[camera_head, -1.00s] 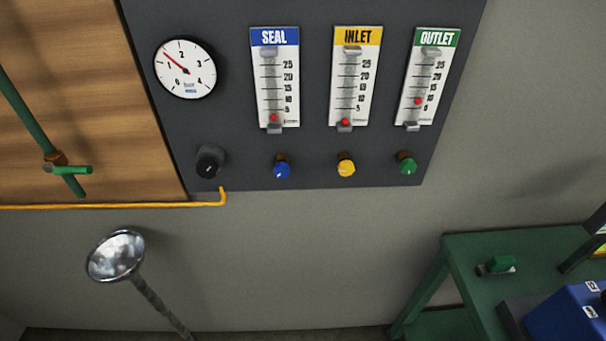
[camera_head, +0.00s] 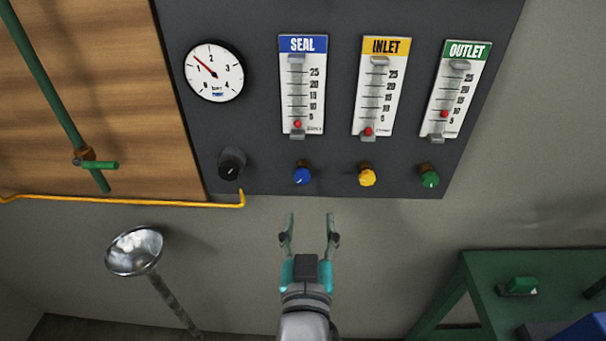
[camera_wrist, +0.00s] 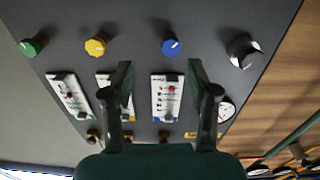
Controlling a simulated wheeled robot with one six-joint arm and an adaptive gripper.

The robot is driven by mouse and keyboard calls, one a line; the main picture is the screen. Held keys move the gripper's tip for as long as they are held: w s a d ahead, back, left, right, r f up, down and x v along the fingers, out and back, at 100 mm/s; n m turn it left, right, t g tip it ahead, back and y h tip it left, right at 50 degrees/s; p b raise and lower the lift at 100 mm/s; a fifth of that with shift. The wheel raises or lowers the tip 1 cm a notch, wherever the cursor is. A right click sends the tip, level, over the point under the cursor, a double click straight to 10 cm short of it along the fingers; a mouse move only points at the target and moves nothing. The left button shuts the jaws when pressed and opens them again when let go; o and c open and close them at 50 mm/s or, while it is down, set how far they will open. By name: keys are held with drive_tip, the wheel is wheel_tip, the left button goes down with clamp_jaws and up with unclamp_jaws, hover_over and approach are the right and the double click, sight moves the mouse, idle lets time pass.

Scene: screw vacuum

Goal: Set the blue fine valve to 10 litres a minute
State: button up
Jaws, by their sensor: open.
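The blue valve knob (camera_head: 302,174) sits on the dark panel below the SEAL flow meter (camera_head: 301,85). The red ball (camera_head: 298,124) in that meter rests just below the 5 mark. My gripper (camera_head: 310,218) is open and empty, its fingers pointing up toward the panel. In the head view it shows below the blue knob, apart from it. In the upside-down wrist view, the blue knob (camera_wrist: 170,46) shows beyond the open fingers (camera_wrist: 159,75), nearer the right one. The SEAL meter (camera_wrist: 167,97) shows partly between the fingers there.
A black knob (camera_head: 231,164) is left of the blue one; yellow (camera_head: 367,177) and green (camera_head: 429,176) knobs are to its right. A yellow pipe (camera_head: 120,203) runs below the panel at left. A metal funnel (camera_head: 135,251) and a green table (camera_head: 490,275) stand lower down.

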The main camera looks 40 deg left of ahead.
sight(302, 178)
drive_tip(key=w+a, duration=0.2)
drive_tip(key=w+a+r, duration=0.1)
drive_tip(key=w+a, duration=0.2)
drive_tip(key=w+a+r, duration=0.1)
drive_tip(key=w+a, duration=0.1)
drive_tip(key=w, duration=0.1)
drive_tip(key=shift+w+a, duration=0.25)
drive_tip(key=shift+a, duration=0.1)
clamp_jaws()
